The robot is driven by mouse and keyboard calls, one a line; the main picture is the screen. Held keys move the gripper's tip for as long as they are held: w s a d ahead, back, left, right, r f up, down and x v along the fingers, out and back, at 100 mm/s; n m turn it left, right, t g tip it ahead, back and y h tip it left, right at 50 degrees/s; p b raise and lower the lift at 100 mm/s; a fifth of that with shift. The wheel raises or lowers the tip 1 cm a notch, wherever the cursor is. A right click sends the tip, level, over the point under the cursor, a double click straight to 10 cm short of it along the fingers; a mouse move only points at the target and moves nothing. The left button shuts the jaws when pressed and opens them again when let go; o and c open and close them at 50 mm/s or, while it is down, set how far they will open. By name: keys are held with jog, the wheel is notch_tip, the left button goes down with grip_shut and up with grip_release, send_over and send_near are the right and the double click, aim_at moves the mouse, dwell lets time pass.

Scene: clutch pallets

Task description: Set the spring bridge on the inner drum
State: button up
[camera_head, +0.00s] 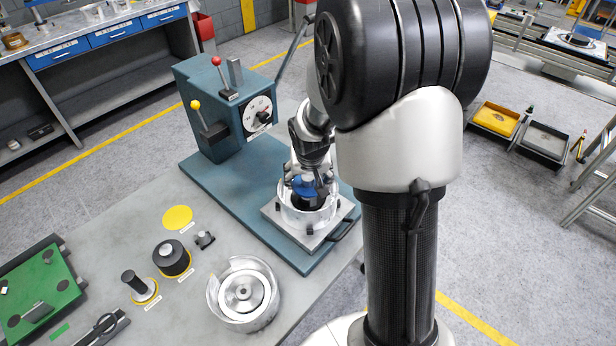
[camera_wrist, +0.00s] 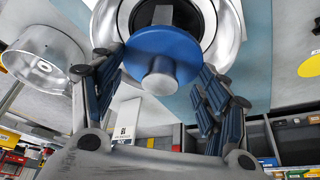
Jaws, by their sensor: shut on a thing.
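The blue round part with a grey knob, which I take as the spring bridge (camera_wrist: 165,48), is between the fingers of my gripper (camera_wrist: 160,75) in the wrist view. My gripper is shut on it. In the head view the blue part (camera_head: 304,187) and my gripper (camera_head: 312,172) are over a silver, open-topped drum (camera_head: 295,215) on the press base. A dark part (camera_head: 308,202) shows inside this drum, under the blue part; I take it as the inner drum. Whether the blue part touches it is hidden.
The teal press (camera_head: 225,110) with its levers stands behind the drum. Another silver drum (camera_head: 218,300) stands on the near bench. A black cylinder (camera_head: 172,260), a black post (camera_head: 134,282), a yellow disc (camera_head: 178,218) and a green board (camera_head: 40,290) are to the left.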

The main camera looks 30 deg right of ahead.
jog(key=shift+f+b, duration=0.2)
jog(key=shift+b, duration=0.2)
dwell(0.3)
jog(key=o, duration=1.4)
jog(key=shift+r+p, duration=3.25)
jog(key=shift+r, duration=1.25)
